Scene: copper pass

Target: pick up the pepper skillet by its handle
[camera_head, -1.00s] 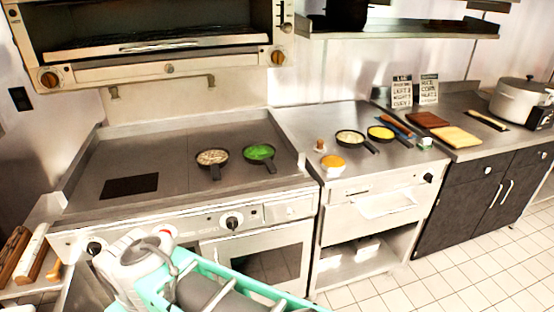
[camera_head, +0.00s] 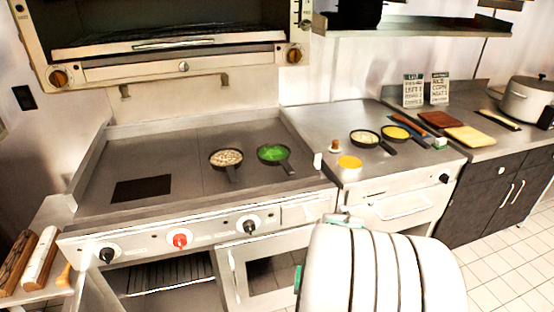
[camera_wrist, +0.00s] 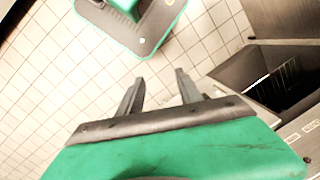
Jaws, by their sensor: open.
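The skillet with green contents, which looks like the pepper skillet (camera_head: 273,153), sits on the steel cooktop. Its dark handle (camera_head: 287,168) points toward the front edge and slightly right. A similar skillet with pale brown pieces (camera_head: 226,157) sits just left of it, handle also toward the front. My gripper (camera_wrist: 159,76) shows in the wrist view with two dark fingers apart and nothing between them, over the tiled floor. The gripper is out of the head view, where only my white arm shows at lower right. No skillet shows in the wrist view.
Two more skillets, one pale (camera_head: 364,137) and one yellow (camera_head: 397,132), sit on the right counter near an orange-yellow bowl (camera_head: 349,162). A broiler oven (camera_head: 170,68) hangs above the cooktop. The cooktop's left side is mostly bare, with a dark square (camera_head: 142,188).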

